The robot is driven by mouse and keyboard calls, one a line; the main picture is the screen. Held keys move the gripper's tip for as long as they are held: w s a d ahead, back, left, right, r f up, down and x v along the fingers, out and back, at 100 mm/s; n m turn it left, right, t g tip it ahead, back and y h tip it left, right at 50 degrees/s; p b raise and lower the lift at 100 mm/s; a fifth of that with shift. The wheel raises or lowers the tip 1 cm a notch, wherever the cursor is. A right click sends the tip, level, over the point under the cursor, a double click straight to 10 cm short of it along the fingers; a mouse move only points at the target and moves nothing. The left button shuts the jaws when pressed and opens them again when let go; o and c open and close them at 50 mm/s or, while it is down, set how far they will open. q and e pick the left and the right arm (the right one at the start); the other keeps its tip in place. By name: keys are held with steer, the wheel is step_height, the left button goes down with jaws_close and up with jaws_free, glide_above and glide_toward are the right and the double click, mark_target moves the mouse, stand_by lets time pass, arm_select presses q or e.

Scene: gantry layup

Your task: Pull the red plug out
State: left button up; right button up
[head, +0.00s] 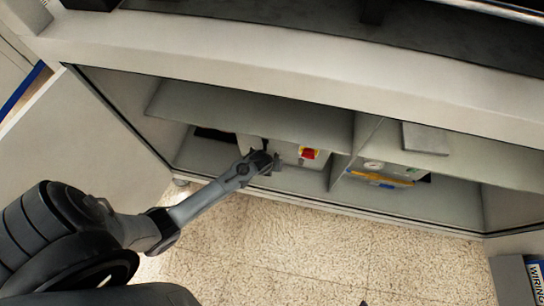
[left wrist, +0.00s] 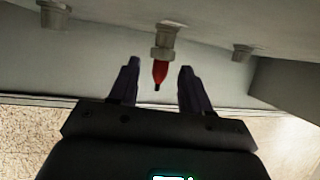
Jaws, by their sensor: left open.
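The red plug (left wrist: 159,71) shows in the left wrist view, hanging from a pale round fitting (left wrist: 163,45) on a grey surface, with its dark tip pointing toward my gripper. The fingers of my left gripper (left wrist: 160,68) are open, one on each side of the plug, with a visible gap on both sides. In the head view my left gripper (head: 266,161) reaches into the low cabinet opening. I cannot make out the plug there. My right gripper is not in view.
Two more pale fittings, left (left wrist: 56,12) and right (left wrist: 241,53), flank the plug.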

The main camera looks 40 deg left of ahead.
arm_select(q)
steer(key=shift+c, duration=0.3)
jaws_close()
steer(key=shift+s+d+r+p, duration=0.1)
steer(key=shift+s+d+p, duration=0.05)
steer(key=shift+p, duration=0.15)
stand_by(0.3)
steer(key=shift+s, duration=0.1)
steer(key=shift+s+d+p, duration=0.4)
steer(key=shift+s+p, duration=0.1)
steer(key=shift+s, duration=0.2)
steer(key=shift+s+d, duration=0.1)
steer(key=shift+s, duration=0.05)
steer(key=shift+s, duration=0.15)
